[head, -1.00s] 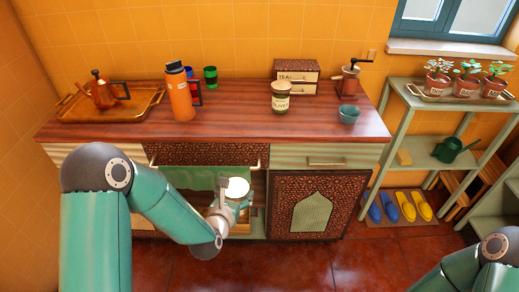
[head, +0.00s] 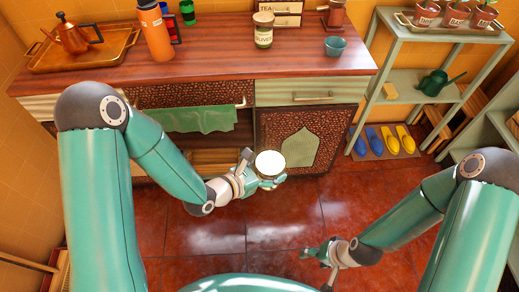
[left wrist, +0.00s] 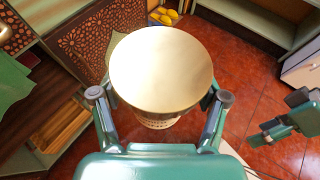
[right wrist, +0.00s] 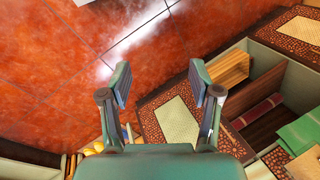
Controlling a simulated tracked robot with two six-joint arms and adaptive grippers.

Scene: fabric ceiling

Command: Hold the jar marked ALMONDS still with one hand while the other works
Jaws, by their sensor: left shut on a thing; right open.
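A jar with a broad pale lid (head: 270,163) is held upright in front of the cabinet, above the red floor. Its lid (left wrist: 162,68) fills the middle of the left wrist view; the lid hides most of the body, and I cannot read its label. My left gripper (head: 266,180) is shut around the jar, one finger on each side. My right gripper (head: 311,252) is open and empty, lower and to the right of the jar. It also shows at the right edge of the left wrist view (left wrist: 280,128). In the right wrist view its fingers (right wrist: 163,85) are apart.
A jar marked OLIVES (head: 264,32) and a teal bowl (head: 335,46) stand on the wooden counter (head: 215,62). A green cloth (head: 200,118) hangs on a rail above the open cabinet. A shelf rack (head: 405,80) stands right. The floor (head: 290,217) between my arms is clear.

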